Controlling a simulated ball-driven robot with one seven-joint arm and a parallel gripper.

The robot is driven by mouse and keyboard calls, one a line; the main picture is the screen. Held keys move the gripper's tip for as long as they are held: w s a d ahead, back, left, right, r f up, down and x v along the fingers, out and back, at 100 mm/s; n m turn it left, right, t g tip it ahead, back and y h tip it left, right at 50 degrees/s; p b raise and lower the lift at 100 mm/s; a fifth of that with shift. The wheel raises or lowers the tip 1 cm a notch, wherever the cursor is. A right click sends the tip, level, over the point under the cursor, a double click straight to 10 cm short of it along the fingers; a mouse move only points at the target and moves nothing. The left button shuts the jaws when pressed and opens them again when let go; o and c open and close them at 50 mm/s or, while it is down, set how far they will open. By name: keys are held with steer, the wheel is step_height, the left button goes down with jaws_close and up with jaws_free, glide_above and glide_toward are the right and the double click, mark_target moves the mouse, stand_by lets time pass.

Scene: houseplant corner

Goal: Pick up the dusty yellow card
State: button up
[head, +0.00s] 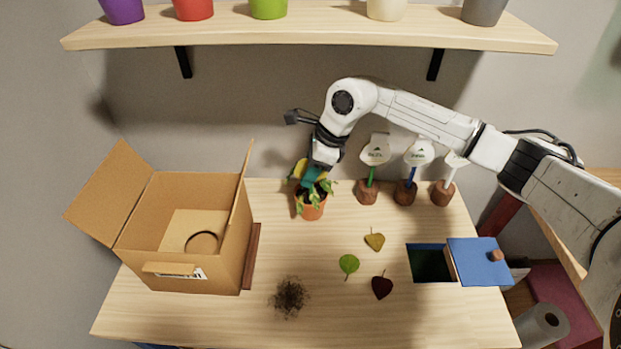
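A yellow piece (297,170), perhaps the card, shows at the left of my gripper, above a small potted plant. Its outline is partly hidden by my gripper, and I cannot make out any dust on it. The plant stands in an orange pot (311,212) at the back middle of the table, with green leaves around the rim. My gripper (312,178), with teal fingers, points down just above the pot, among or in front of the leaves. Its fingertips are too small and covered to tell whether they are open or touching the yellow piece.
An open cardboard box (190,245) stands at left. Three brown pots (405,194) with white-headed markers stand right of the plant. A yellow leaf (374,240), green leaf (348,264), dark red leaf (382,286) and soil (289,297) lie in front. A blue lid (478,263) adjoins a dark opening.

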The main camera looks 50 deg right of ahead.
steer(key=shift+w+a+f, duration=0.1)
steer(key=shift+f, duration=0.35)
jaws_close()
steer(key=shift+r, duration=0.1)
step_height(320, 180, up, 7)
steer(key=a+b, duration=0.1)
steer(key=b, duration=0.1)
steer(key=s+a+b, duration=0.4)
steer(key=s+a, duration=0.8)
steer(key=a, duration=0.3)
steer(key=shift+s+d+r+p, duration=0.15)
steer(key=shift+r+p, duration=0.5)
steer(key=shift+r, duration=1.8)
